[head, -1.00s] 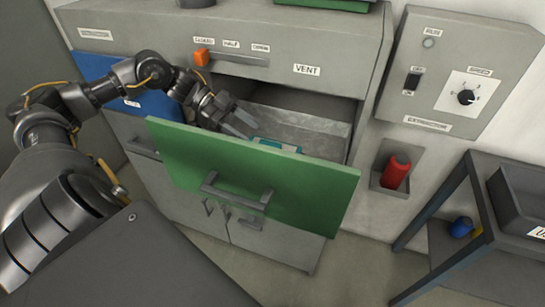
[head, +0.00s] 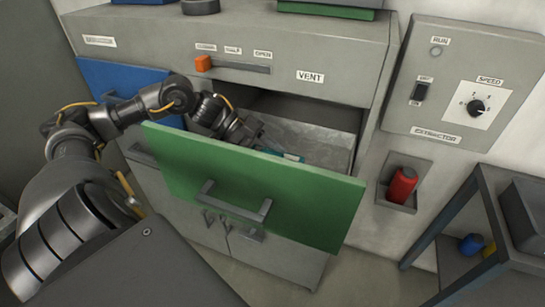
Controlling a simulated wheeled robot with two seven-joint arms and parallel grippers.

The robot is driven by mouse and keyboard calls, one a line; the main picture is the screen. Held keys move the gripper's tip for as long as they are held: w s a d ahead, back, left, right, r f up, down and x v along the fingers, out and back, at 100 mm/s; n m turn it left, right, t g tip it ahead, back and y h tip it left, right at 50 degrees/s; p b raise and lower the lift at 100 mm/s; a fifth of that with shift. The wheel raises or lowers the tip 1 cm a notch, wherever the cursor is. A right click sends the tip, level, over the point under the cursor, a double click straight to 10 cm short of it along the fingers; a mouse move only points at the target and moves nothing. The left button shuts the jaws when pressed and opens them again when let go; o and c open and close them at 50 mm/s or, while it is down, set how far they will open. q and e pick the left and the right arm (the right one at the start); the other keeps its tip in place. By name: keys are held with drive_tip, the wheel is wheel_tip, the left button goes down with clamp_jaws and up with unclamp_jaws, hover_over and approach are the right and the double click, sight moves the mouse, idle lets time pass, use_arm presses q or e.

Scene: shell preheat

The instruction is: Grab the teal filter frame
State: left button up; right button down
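The teal filter frame (head: 292,156) lies inside the open drawer behind the green drawer front (head: 250,190). Only a small teal and pale strip of it shows above the green edge. My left arm comes in from the left and reaches down into the drawer. My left gripper (head: 258,146) is at the left end of the visible strip. Its fingertips are hidden behind the drawer front, so I cannot tell whether they touch the frame or are shut. My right gripper is out of view.
The grey drawer interior (head: 320,140) is bare to the right of the frame. A vent slider with an orange knob (head: 203,63) sits above. A blue panel (head: 125,85) is at left. A red cylinder (head: 402,185) sits in a wall holder. A dark cart (head: 480,220) stands at right.

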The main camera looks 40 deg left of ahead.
use_arm(q)
clamp_jaws()
drive_tip(key=shift+w, duration=0.1)
drive_tip(key=shift+r, duration=0.1)
drive_tip(key=shift+r, duration=0.45)
wheel_tip(320, 180, up, 17)
drive_tip(key=p, duration=0.1)
